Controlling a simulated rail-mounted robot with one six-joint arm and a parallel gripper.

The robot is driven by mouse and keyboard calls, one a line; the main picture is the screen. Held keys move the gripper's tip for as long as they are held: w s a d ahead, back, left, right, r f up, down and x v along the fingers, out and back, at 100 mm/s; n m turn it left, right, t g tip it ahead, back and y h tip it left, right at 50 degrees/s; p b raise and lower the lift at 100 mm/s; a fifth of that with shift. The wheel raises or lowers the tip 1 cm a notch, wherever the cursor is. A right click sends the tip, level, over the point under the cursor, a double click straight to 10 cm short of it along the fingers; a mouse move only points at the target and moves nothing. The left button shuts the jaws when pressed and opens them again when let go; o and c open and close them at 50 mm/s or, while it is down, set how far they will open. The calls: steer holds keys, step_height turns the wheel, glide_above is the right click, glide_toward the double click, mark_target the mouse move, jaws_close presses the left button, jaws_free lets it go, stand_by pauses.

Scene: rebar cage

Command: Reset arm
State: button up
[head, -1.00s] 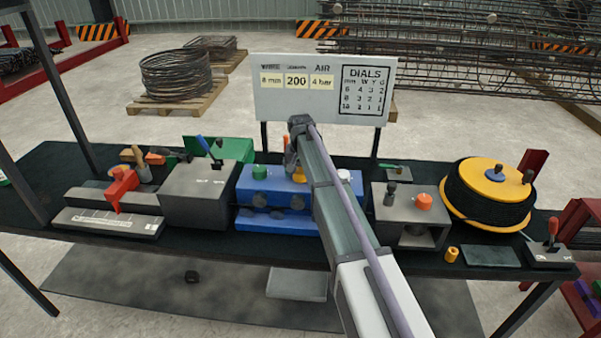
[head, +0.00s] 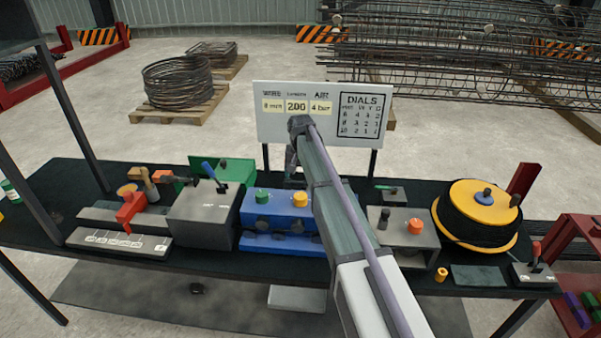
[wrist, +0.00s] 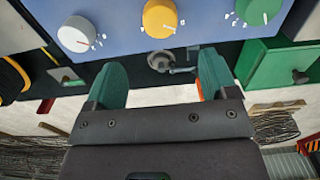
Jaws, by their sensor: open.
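My arm reaches up over the bench in the head view, with its wrist in front of the sign; the fingertips are hidden there. In the wrist view my gripper (wrist: 157,85) shows two green fingers spread apart with nothing between them. Beyond the fingers is the blue box (wrist: 200,18) with a white dial (wrist: 77,34), a yellow dial (wrist: 160,17) and a green-marked dial (wrist: 258,10). The same blue box (head: 262,212) stands mid-bench in the head view, partly behind my arm.
The bench also holds a grey box with a blue lever (head: 205,212), a grey box with an orange knob (head: 408,240), a wire spool (head: 480,215) and a red-lever unit (head: 535,272). A sign board (head: 325,112) stands behind. A red clamp (head: 131,210) is at left.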

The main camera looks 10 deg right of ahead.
steer(key=s+f+n+b, duration=0.1)
steer(key=s+f+b, duration=0.2)
steer(key=s, duration=0.9)
steer(key=s+f+n+b, duration=0.1)
steer(key=s+f+b, duration=0.2)
steer(key=s, duration=0.8)
steer(key=s+f+n+b, duration=0.1)
steer(key=s+f+b, duration=0.2)
steer(key=s, duration=0.9)
steer(key=shift+s, duration=0.35)
